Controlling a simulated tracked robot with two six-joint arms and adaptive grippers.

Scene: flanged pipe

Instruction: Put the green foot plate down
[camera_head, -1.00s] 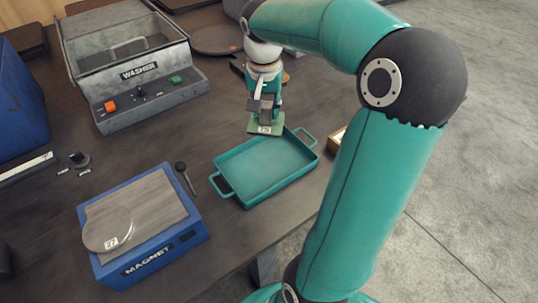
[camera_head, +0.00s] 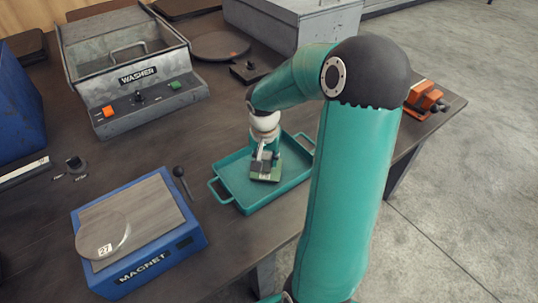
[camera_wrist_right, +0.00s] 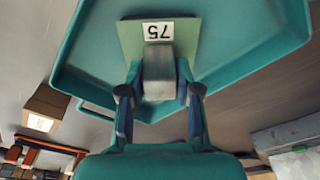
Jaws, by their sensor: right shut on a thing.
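The green foot plate (camera_head: 266,177) is a small square plate with a grey block standing on it. In the right wrist view the plate (camera_wrist_right: 130,40) bears a white label reading 75. My right gripper (camera_head: 264,160) is shut on the grey block, with one finger on each side in the right wrist view (camera_wrist_right: 158,88). The plate is over the inside of the teal tray (camera_head: 232,184), towards its right half. I cannot tell whether it touches the tray floor. My left gripper is not in view.
A blue magnet box (camera_head: 170,256) with a round disc (camera_head: 90,236) marked 27 stands at the lower left. A grey washer (camera_head: 150,105) stands behind. A black-knobbed lever (camera_head: 181,177) is between box and tray. An orange device (camera_head: 423,97) sits near the right table edge.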

